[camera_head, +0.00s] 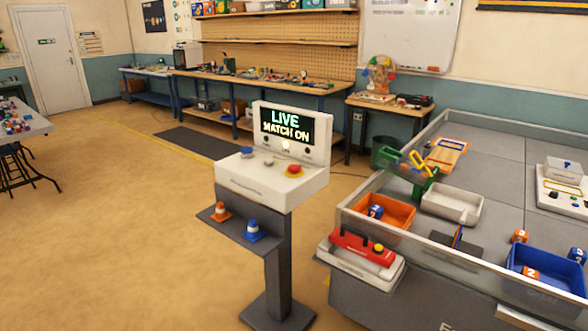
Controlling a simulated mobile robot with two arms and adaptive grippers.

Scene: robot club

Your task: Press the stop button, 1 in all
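A white control console (255,185) stands on a dark pedestal in the middle of the view. Neither of my grippers is in view. Nothing covers the red button.
Open floor (110,220) lies at the left.

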